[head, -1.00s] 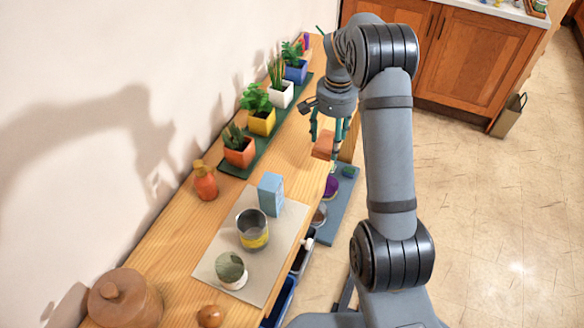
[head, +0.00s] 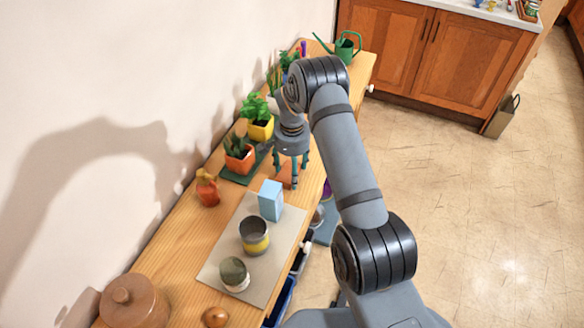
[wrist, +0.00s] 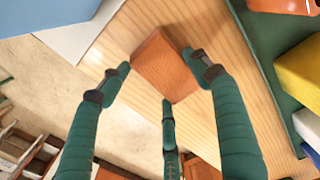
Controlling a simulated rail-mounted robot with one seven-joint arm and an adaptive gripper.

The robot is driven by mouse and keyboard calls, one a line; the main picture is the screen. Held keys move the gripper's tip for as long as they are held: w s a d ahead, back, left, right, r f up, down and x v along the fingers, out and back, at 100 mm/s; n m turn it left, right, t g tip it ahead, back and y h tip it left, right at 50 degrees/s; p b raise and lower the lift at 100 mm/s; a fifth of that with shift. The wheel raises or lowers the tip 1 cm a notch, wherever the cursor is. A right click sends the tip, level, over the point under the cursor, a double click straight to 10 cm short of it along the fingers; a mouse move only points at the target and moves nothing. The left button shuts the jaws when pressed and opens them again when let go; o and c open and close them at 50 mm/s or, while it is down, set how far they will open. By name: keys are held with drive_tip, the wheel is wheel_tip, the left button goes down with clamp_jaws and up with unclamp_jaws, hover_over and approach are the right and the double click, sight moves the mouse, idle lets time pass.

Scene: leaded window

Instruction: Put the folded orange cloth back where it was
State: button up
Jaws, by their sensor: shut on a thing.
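The folded orange cloth (head: 285,174) is a small flat block between my fingers, over the wooden counter between the blue box and the green plant mat. It also shows in the wrist view (wrist: 163,62), with bare wood around it. My gripper (head: 288,170) points down and is shut on the cloth; its green fingers (wrist: 158,72) stand on several sides of it. I cannot tell whether the cloth touches the wood. My fingers hide part of it in the head view.
A grey board (head: 222,272) holds a light blue box (head: 271,200), a can (head: 254,236) and a jar (head: 234,274). Potted plants stand on the green mat (head: 236,178). An orange bottle (head: 207,188) stands to the left. Open drawers jut from the counter's front edge.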

drive_tip(key=shift+f, duration=0.1)
drive_tip(key=o, duration=1.2)
drive_tip(key=shift+r, duration=0.3)
drive_tip(key=shift+w+r, duration=0.1)
drive_tip(key=shift+r, duration=0.2)
wheel_tip(320, 180, up, 11)
drive_tip(key=b, duration=0.2)
drive_tip(key=shift+r+b, duration=0.1)
drive_tip(key=shift+b, duration=0.2)
